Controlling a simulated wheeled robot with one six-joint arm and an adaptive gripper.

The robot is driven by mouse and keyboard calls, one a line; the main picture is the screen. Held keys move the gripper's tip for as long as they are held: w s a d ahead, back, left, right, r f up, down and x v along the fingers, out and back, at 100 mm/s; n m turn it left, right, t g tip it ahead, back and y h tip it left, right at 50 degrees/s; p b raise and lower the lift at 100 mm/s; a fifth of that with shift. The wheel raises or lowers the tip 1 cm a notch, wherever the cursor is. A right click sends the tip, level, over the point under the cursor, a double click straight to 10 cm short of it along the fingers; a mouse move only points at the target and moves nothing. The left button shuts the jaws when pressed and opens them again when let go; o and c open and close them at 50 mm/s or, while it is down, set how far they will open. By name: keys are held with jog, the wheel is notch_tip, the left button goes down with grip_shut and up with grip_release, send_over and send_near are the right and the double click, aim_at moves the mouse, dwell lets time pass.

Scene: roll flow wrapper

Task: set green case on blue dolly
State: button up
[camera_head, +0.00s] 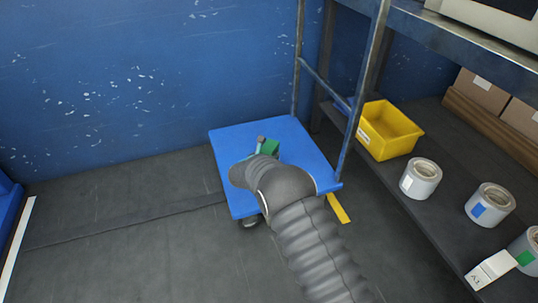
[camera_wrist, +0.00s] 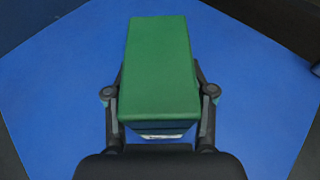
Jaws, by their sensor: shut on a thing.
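The green case (camera_wrist: 160,65) is a box-shaped block held between the two fingers of my gripper (camera_wrist: 160,105) in the wrist view. The blue dolly (camera_wrist: 60,95) fills the background beneath it. In the head view, the blue dolly (camera_head: 225,145) is a flat platform on wheels. A small part of the green case (camera_head: 270,147) shows over its deck, beyond my arm. My gripper is mostly hidden by my arm there. I cannot tell whether the case touches the deck or is just above it.
A metal rack post (camera_head: 361,95) stands close to the dolly's right edge. The lower shelf holds a yellow bin (camera_head: 391,131) and grey rolls (camera_head: 420,179). A blue wall (camera_head: 140,80) is behind. The floor (camera_head: 130,230) left of the dolly is clear.

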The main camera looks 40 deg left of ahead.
jog(key=o, duration=1.4)
jog(key=shift+f, duration=0.1)
jog(key=shift+c, duration=0.2)
jog(key=shift+s+r, duration=0.25)
jog(key=p+v, duration=0.1)
jog(key=v, duration=1)
jog(key=shift+s, duration=0.2)
jog(key=shift+r, duration=0.1)
